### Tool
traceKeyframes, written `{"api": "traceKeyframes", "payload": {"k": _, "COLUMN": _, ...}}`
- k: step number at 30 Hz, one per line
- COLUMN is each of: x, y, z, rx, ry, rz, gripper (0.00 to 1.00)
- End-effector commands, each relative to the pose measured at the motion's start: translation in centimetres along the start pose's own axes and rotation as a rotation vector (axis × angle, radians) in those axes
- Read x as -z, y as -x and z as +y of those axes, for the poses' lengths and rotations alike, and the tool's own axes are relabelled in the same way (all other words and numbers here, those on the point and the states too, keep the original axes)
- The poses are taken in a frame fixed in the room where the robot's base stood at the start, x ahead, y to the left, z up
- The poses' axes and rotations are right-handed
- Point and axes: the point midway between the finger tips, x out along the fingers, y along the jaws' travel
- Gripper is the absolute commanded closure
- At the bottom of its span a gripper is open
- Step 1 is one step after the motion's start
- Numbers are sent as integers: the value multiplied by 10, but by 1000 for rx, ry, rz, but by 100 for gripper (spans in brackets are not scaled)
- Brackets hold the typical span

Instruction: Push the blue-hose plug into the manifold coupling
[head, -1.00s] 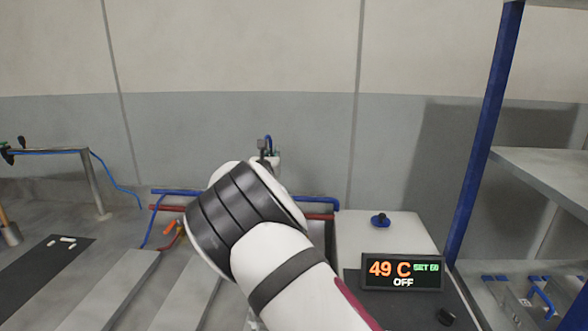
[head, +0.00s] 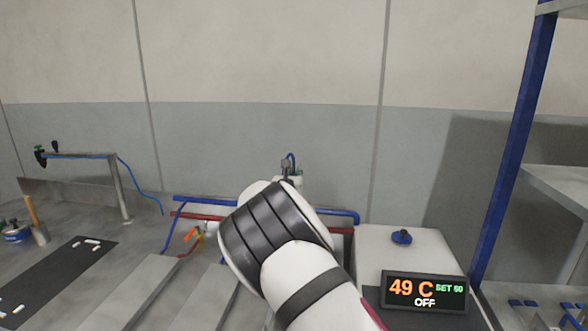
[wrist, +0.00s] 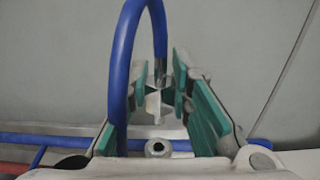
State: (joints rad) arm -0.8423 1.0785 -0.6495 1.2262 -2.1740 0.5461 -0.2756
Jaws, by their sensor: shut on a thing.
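My gripper (wrist: 160,88) points at the wall, its green-padded fingers on both sides of a metal plug (wrist: 164,76) at the end of the blue hose. The fingers are shut on this plug. The blue hose (wrist: 121,75) arches above the gripper and comes down in front of the left finger. In the head view, my arm hides most of the gripper; a bit of blue hose (head: 291,157) shows above it. A round metal ring (wrist: 157,148) shows low between the fingers; I cannot tell what it belongs to. I cannot make out the manifold coupling.
Blue pipe (head: 345,214) and red pipe (head: 196,216) run low along the wall behind my arm. A white cabinet (head: 372,243) stands right, with a display (head: 424,291) reading 49 C, SET 60, OFF. A blue rack post (head: 512,140) rises further right. Space above the pipes is clear.

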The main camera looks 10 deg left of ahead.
Motion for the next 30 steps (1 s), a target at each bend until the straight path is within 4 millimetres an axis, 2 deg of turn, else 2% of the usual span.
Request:
{"api": "traceKeyframes", "payload": {"k": 6, "x": 21, "y": 0, "z": 0, "rx": 0, "ry": 1, "rz": 1, "gripper": 100}}
{"api": "traceKeyframes", "payload": {"k": 10, "x": 27, "y": 0, "z": 0, "rx": 0, "ry": 0, "rz": 1, "gripper": 100}}
{"api": "traceKeyframes", "payload": {"k": 30, "x": 29, "y": 0, "z": 0, "rx": 0, "ry": -1, "rz": 0, "gripper": 100}}
